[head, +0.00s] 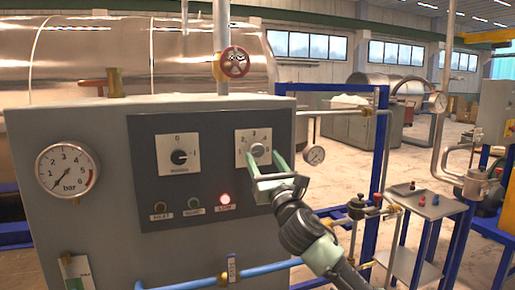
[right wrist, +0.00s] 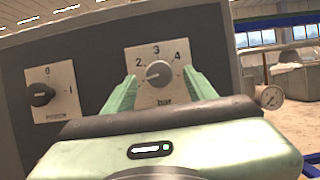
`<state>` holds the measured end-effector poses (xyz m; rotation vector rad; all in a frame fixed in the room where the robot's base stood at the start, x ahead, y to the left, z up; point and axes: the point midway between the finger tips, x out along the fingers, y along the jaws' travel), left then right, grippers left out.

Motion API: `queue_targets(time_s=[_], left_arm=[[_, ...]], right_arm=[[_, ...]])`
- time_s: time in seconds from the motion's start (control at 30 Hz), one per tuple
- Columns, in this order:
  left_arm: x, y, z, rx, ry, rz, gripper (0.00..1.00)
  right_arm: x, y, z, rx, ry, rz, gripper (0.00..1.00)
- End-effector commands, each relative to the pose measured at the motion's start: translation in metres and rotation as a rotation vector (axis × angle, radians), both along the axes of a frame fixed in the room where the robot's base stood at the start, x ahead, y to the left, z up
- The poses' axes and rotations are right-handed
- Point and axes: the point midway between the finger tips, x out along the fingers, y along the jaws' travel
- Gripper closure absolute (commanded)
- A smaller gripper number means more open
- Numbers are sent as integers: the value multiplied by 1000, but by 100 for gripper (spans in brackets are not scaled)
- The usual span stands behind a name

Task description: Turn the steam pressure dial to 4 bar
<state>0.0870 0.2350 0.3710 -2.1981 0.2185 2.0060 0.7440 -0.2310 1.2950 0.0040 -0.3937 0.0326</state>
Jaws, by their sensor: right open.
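The steam pressure dial (head: 257,150) is a small dark knob on a pale square plate at the right of the grey control panel. In the right wrist view the dial (right wrist: 159,73) shows the marks 2, 3 and 4 above it and "bar" below. A pale mark on the knob seems to point left, but its exact setting is hard to read. My right gripper (head: 264,163) is open, its green fingers reaching toward the panel. In the right wrist view its fingers (right wrist: 158,88) stand on either side of the knob, apart from it. My left gripper is not in view.
A power knob (head: 179,157) sits left of the dial. A round bar gauge (head: 67,171) is at the far left. A red valve wheel (head: 234,62) is above the panel. Blue frame posts (head: 378,150) stand to the right.

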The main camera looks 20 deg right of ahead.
Motion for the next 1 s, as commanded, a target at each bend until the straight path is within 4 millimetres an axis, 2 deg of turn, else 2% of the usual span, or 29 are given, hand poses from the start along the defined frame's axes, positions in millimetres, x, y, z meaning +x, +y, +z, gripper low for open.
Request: queue_targets(time_s=[0.1,0.3,0.7,0.77,0.9,0.93,1.0], left_arm=[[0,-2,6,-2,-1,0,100],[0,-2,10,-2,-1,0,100],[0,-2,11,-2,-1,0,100],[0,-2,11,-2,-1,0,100],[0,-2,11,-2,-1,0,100],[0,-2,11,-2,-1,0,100],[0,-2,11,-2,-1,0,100]], right_arm=[[19,1,11,4,0,-1,44],[40,1,17,4,1,1,44],[47,1,19,3,1,1,44],[47,1,19,3,1,1,57],[47,1,19,4,1,2,96],[47,1,19,4,1,2,100],[47,1,19,4,1,1,100]])
